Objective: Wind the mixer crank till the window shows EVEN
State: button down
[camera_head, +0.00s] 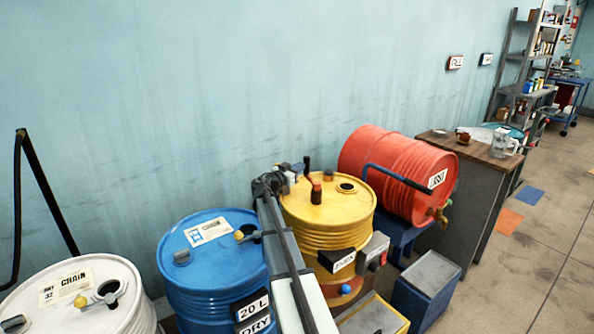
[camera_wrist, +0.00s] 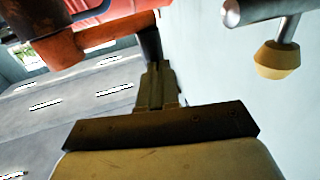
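The yellow drum (camera_head: 318,232) stands in the middle of the head view. The mixer crank (camera_head: 316,190) is on its lid, with a red arm and a dark upright handle (camera_head: 307,164). A dark plate (camera_head: 344,261) on the drum's front carries small white lettering that seems to read EVEN, though it is blurred. My gripper (camera_head: 292,172) is at the drum's left rim, close beside the crank. In the wrist view its fingers (camera_wrist: 157,75) point at the dark handle end (camera_wrist: 149,42) of the red crank arm (camera_wrist: 95,35). Whether they grip it is unclear.
A blue drum (camera_head: 211,268) and a white drum (camera_head: 125,308) stand to the left. A red drum (camera_head: 395,165) lies behind on the right, near a wooden-topped cabinet (camera_head: 470,148). A blue box (camera_head: 425,290) stands on the floor. A metal rod with a yellow knob (camera_wrist: 278,60) is near my fingers.

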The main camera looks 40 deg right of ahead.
aim_at(308, 174)
jog(key=d+g, duration=0.1)
jog(key=d+m, duration=0.1)
jog(key=d+g, duration=0.1)
jog(key=shift+w+m+g+h, duration=0.3)
jog(key=shift+s+d, duration=0.2)
jog(key=shift+d, duration=0.7)
jog(key=s+a, duration=0.1)
jog(key=a, duration=1.2)
jog(key=shift+s+a, duration=0.3)
jog(key=shift+a, duration=0.05)
jog(key=shift+s, duration=0.1)
